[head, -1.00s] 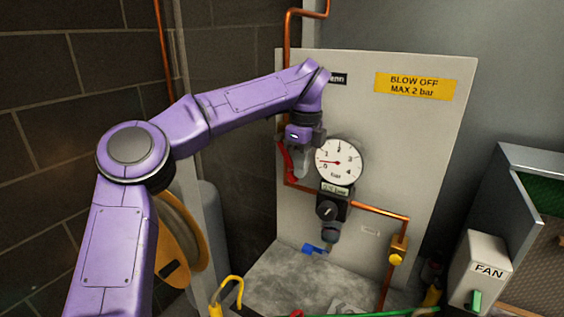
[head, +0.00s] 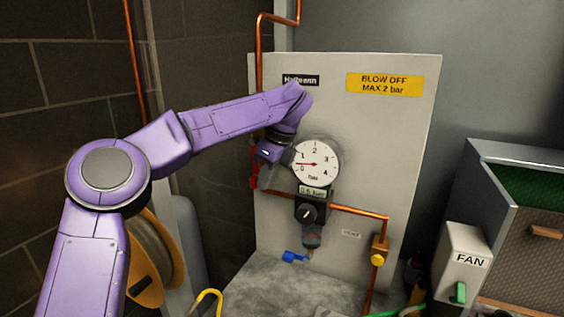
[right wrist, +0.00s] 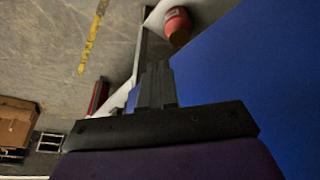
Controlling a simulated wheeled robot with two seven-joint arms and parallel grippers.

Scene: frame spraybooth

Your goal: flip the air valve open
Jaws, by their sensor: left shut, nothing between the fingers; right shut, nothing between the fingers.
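The air valve's red lever (head: 254,177) shows at the left edge of the pale panel (head: 400,150), on the upright copper pipe. It looks roughly upright, in line with the pipe; the valve body is partly hidden by my left gripper. My left gripper (head: 266,176) is shut and empty, pointing down just right of the lever. I cannot tell whether it touches the lever. My right gripper (right wrist: 156,80) shows in the right wrist view, shut and empty, away from the panel.
A round gauge (head: 316,163) and black regulator (head: 310,212) sit just right of my left gripper. A blue fitting (head: 293,257) hangs below. A yellow valve (head: 378,258) is on the right pipe. A fan switch box (head: 461,262) stands at right. A hose reel (head: 150,260) is at left.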

